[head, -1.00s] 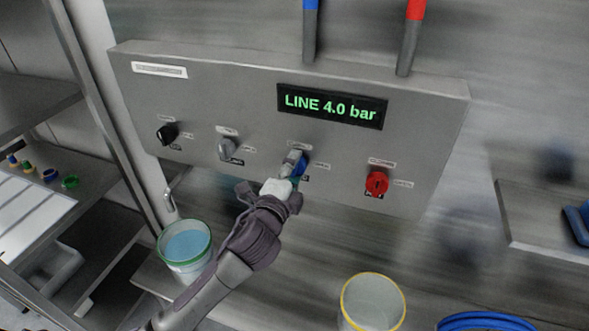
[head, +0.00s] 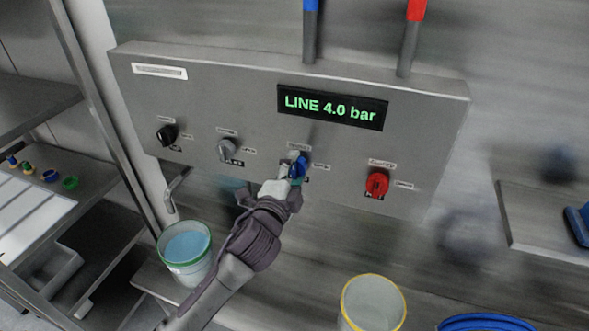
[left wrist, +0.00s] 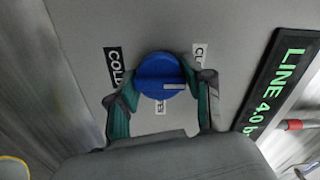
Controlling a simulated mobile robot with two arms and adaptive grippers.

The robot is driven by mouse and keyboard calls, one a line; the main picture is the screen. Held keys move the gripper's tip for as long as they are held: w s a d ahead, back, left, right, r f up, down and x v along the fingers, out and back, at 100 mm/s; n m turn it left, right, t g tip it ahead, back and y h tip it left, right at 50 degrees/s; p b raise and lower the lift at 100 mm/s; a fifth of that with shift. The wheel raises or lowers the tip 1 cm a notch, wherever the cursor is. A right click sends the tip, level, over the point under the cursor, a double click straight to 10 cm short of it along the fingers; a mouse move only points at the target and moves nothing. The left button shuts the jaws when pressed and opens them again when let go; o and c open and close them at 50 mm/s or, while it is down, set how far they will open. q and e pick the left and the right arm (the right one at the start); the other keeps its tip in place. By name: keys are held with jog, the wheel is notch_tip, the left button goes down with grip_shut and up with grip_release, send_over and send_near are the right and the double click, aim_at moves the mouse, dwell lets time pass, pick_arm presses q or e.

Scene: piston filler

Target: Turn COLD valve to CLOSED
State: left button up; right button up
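The COLD valve is a round blue knob (head: 299,167) on the front of the grey panel, third from the left. In the left wrist view the blue knob (left wrist: 160,76) sits between my left gripper's teal-padded fingers (left wrist: 162,88), whose tips appear to touch its sides. Its white pointer mark lies toward the right finger. A black COLD label (left wrist: 114,67) is at its left. A label starting "CL" (left wrist: 199,54) is at upper right, partly hidden by the finger. A small label below the knob is partly covered. My left gripper (head: 292,171) reaches up from below. My right gripper is not in view.
The panel (head: 240,80) also carries a black knob (head: 166,135), a grey knob (head: 227,150), a red knob (head: 377,184) and a display (head: 333,106) reading LINE 4.0 bar. A green-rimmed bucket (head: 186,246) and a yellow-rimmed bucket (head: 373,300) stand below.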

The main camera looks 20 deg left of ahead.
pick_arm(q)
jog(key=shift+o, duration=1.4)
jog(key=s, duration=1.2)
jog(key=shift+a, duration=0.25)
